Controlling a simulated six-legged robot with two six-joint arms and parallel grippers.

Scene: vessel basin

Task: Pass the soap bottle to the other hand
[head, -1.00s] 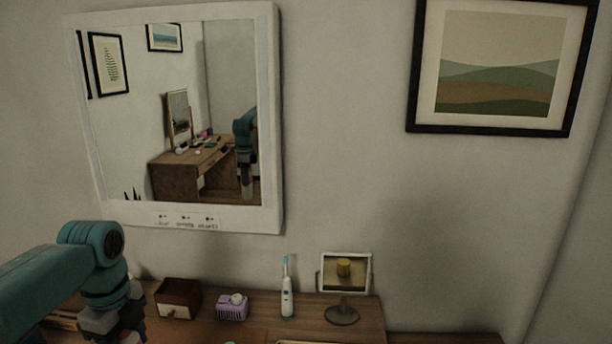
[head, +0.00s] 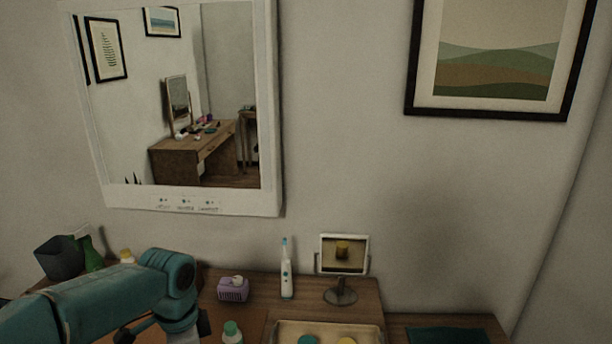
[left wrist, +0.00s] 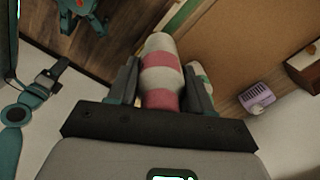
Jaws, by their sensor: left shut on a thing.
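A pink-and-white banded bottle, the soap bottle (left wrist: 162,76), stands out between the fingers of my left gripper (left wrist: 160,72) in the left wrist view. The fingers are shut on its sides. In the head view my left arm comes in from the lower left, and its wrist points down near the desk's front. The fingers and the held bottle are hidden or cut off there.
A white bottle with a green cap (head: 232,332) stands close to my left wrist. A tray (head: 326,326), a purple box (head: 233,290), an electric toothbrush (head: 287,270) and a small mirror (head: 342,262) are on the desk. A dark bin (head: 60,257) is at left.

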